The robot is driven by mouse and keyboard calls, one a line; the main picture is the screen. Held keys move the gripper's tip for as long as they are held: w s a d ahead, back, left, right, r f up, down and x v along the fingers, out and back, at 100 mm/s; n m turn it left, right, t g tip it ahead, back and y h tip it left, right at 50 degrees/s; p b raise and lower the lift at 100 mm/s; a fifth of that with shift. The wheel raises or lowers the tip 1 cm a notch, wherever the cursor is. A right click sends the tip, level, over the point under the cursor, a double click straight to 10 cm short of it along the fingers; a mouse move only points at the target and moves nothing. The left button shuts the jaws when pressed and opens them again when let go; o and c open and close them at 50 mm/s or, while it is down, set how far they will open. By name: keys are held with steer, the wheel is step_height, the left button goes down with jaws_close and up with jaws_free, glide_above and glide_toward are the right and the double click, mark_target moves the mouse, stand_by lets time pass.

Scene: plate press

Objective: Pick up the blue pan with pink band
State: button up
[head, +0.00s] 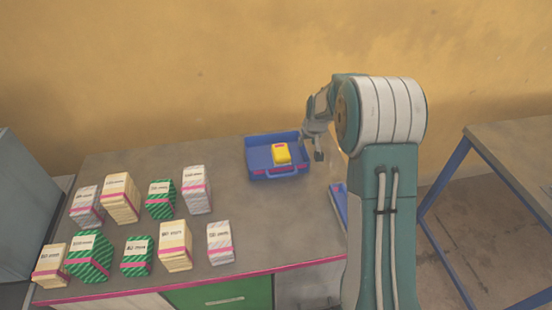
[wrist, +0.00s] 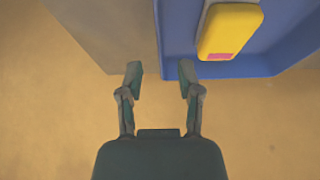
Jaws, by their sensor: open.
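A blue pan (head: 262,172) with raised walls and a front handle stands on the table, toward the back. A yellow block (head: 281,153) with a small pink patch lies in it. My gripper (head: 318,152) is open and empty at the pan's right side. In the wrist view, my gripper (wrist: 160,72) points toward a corner of the blue pan (wrist: 175,68), whose edge runs between the fingers. The yellow block (wrist: 230,30) shows beyond the right finger. I cannot tell whether the fingers touch the pan.
Several striped, labelled packs (head: 120,198) stand in two rows on the table's left part. A second blue item (head: 339,203) is mostly hidden behind my arm. The grey table (head: 240,195) is bare between packs and pan. A blue-legged bench (head: 510,150) stands at right.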

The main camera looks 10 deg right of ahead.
mark_target(303, 155)
steer(key=x, duration=0.8)
steer(key=shift+w, duration=0.15)
steer(key=shift+r, duration=0.1)
jaws_close()
